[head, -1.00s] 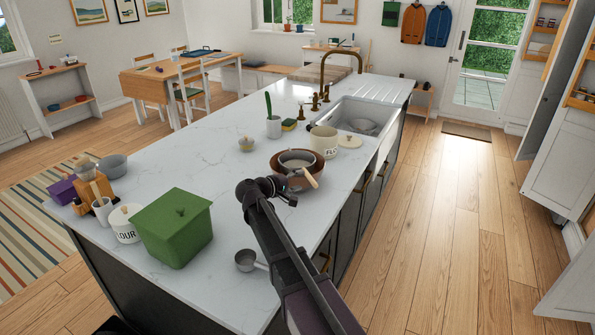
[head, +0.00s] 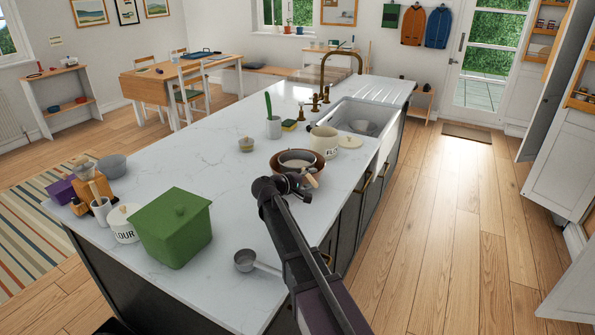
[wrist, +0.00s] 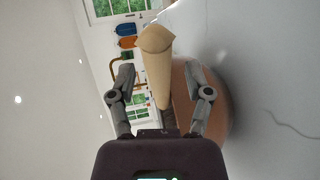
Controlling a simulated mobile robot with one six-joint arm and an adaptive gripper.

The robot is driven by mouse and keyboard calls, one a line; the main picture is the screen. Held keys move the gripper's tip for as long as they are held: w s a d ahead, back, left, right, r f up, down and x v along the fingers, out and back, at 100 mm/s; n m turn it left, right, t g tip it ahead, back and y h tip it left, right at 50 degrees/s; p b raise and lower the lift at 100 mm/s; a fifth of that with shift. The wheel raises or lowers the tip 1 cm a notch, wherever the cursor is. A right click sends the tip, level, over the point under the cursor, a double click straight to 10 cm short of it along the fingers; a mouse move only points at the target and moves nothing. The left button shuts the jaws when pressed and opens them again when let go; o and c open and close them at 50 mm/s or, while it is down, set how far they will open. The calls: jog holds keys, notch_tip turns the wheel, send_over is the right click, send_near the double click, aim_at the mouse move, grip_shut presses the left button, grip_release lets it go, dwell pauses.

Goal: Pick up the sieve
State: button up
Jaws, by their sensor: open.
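The sieve (head: 298,157) rests in a brown bowl (head: 276,168) on the island worktop, near its right edge, in the head view. Its pale wooden handle (head: 312,181) points toward the front right and is partly hidden by my gripper. My gripper (head: 300,184) is at the handle, beside the bowl. In the wrist view my open gripper (wrist: 158,82) has one finger on each side of the wooden handle (wrist: 157,57), with visible gaps. The brown bowl (wrist: 218,112) lies behind the right finger there. The sieve's mesh is not clear in the wrist view.
A metal measuring cup (head: 244,260) and a green box (head: 174,229) are toward the front. The worktop left of the bowl is mostly clear.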

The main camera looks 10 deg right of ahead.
grip_shut()
jog(key=shift+r, duration=0.1)
dwell(0.4)
notch_tip(320, 180, up, 10)
jog(key=p, duration=1)
dwell(0.6)
